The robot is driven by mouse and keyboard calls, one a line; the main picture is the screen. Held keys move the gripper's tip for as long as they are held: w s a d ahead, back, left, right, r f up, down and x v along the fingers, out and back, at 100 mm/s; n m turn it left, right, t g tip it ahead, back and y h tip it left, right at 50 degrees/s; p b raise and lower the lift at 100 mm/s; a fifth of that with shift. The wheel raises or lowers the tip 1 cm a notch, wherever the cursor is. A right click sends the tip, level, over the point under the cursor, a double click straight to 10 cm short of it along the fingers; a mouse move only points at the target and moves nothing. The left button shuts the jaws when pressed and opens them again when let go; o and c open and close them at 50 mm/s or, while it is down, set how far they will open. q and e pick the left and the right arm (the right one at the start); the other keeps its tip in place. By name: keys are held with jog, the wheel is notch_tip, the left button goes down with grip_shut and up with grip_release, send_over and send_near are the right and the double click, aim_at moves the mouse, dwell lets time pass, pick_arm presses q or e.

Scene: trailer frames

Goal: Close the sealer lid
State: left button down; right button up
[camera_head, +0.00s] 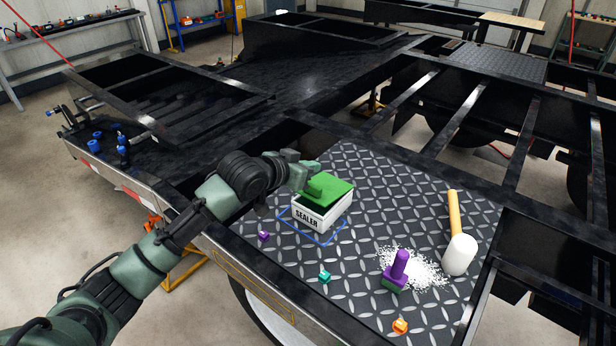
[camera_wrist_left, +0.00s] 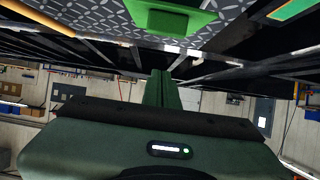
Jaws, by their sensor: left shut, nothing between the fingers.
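The sealer box (camera_head: 311,219) is white with "SEALER" on its front and stands inside a blue outline on the patterned metal plate. Its green lid (camera_head: 333,190) lies over the top of the box; from here I cannot tell whether it is fully seated. My left gripper (camera_head: 308,169) is shut and empty, at the lid's far left side, close to its raised green handle; contact is unclear. In the left wrist view the shut fingers (camera_wrist_left: 161,88) show in the middle, and the green lid (camera_wrist_left: 172,18) is at the top edge. My right gripper is not in view.
On the plate (camera_head: 370,180) are a mallet (camera_head: 460,250), a purple-handled tool (camera_head: 396,270) beside white granules (camera_head: 425,268), and small purple (camera_head: 263,236), teal (camera_head: 324,276) and orange (camera_head: 400,325) pieces. Black trailer frame beams surround the plate. Blue fittings (camera_head: 122,150) sit at left.

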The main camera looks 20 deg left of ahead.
aim_at(310, 190)
pick_arm(q)
jog(key=f, duration=0.2)
jog(key=shift+s+a+f+p, duration=0.15)
jog(key=shift+s+f+p, duration=0.15)
jog(key=shift+p, duration=0.05)
jog(key=shift+s+a+f, duration=0.1)
jog(key=shift+s+f, duration=0.15)
jog(key=shift+f, duration=0.25)
jog(key=shift+w+f, duration=0.1)
jog(key=shift+f, duration=0.05)
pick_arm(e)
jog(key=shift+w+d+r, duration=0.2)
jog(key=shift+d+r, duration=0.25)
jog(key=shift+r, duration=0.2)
pick_arm(q)
jog(key=f+b, duration=0.1)
jog(key=s+f+t+b, duration=0.1)
jog(key=f+b, duration=0.1)
jog(key=shift+s+a+f+t+h+b, duration=0.2)
jog(key=shift+t+h+b, duration=0.1)
jog(key=shift+r+p, duration=0.15)
jog(key=shift+p, duration=0.15)
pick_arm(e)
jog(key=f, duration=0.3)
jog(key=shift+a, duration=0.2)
pick_arm(q)
jog(key=shift+r, duration=0.15)
